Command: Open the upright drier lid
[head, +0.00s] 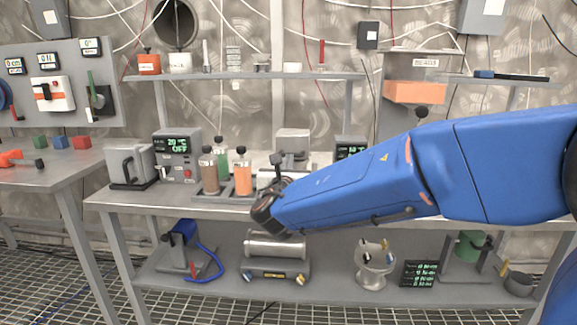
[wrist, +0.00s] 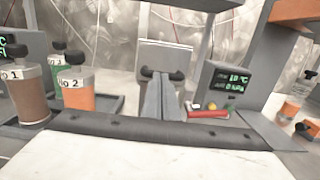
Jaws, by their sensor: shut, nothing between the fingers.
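A light grey box-like unit with an upright pale panel (wrist: 165,58), seemingly the drier and its lid, stands at the back of the bench in the wrist view. A dark bar handle (wrist: 162,74) crosses its lower front. In the head view the unit (head: 293,138) shows behind the end of my arm, its lower part partly hidden. My gripper (wrist: 166,98) is shut and empty, its grey fingers pointing at the handle. The fingertips overlap the handle in the picture; I cannot tell whether they touch it. The lid looks upright; its hinge cannot be made out.
A rack of capped bottles (head: 240,172) stands just left of my gripper. A display box (wrist: 225,88) with coloured buttons and a red bar is close on the right. A shelf (head: 270,76) runs above, and a lower shelf (head: 215,287) holds more equipment.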

